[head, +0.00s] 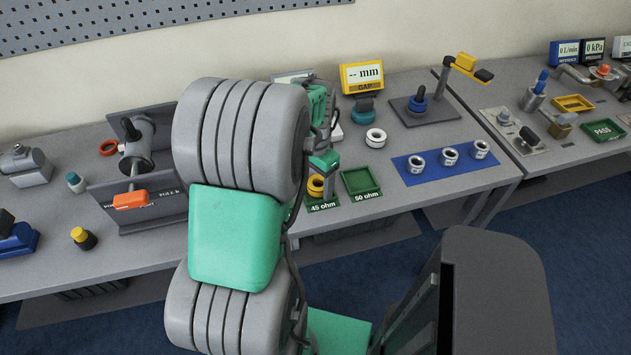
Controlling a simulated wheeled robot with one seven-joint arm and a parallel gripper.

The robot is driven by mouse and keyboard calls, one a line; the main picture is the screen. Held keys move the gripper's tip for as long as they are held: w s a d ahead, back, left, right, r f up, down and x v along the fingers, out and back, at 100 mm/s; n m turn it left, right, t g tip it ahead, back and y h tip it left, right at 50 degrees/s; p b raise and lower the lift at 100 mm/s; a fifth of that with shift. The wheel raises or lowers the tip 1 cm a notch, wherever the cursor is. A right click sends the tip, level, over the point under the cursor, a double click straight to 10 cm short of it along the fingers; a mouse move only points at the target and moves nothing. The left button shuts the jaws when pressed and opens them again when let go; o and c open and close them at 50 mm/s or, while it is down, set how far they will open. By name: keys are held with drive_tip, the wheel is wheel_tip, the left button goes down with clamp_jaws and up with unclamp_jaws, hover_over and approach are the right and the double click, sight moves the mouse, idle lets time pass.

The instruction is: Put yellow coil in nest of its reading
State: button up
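The yellow coil (316,186) is a small ring at the green nest labelled 45 ohm (322,206). It shows just left of a grey finger of my gripper (325,188), which points down there. My arm hides the coil's left side and part of that nest. I cannot tell whether the coil rests in the nest or is held just above it, nor whether the fingers touch it. The green nest labelled 50 ohm (361,182) is right beside it and looks empty.
A white ring (375,138) stands behind the nests. A yellow gap meter (362,77) reads "-- mm". A blue mat (414,178) with several metal rings lies to the right. An orange-handled fixture (131,200) stands at left. The table's front edge is close to the nests.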

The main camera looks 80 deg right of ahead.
wheel_tip(320, 180, up, 12)
drive_tip(key=w+a+n+t+h, duration=0.1)
drive_tip(key=w+a+n, duration=0.4)
drive_tip(key=w+a, duration=0.45)
drive_tip(key=w+a+n, duration=0.6)
drive_tip(key=w, duration=0.6)
drive_tip(key=w+a+f+n+t, duration=0.1)
drive_tip(key=a+n, duration=0.5)
drive_tip(key=a, duration=0.7)
drive_tip(key=w+a+n+t+y, duration=0.1)
drive_tip(key=w+a+n, duration=0.2)
drive_tip(key=a+n, duration=0.4)
drive_tip(key=a, duration=0.6)
drive_tip(key=shift+f, duration=0.4)
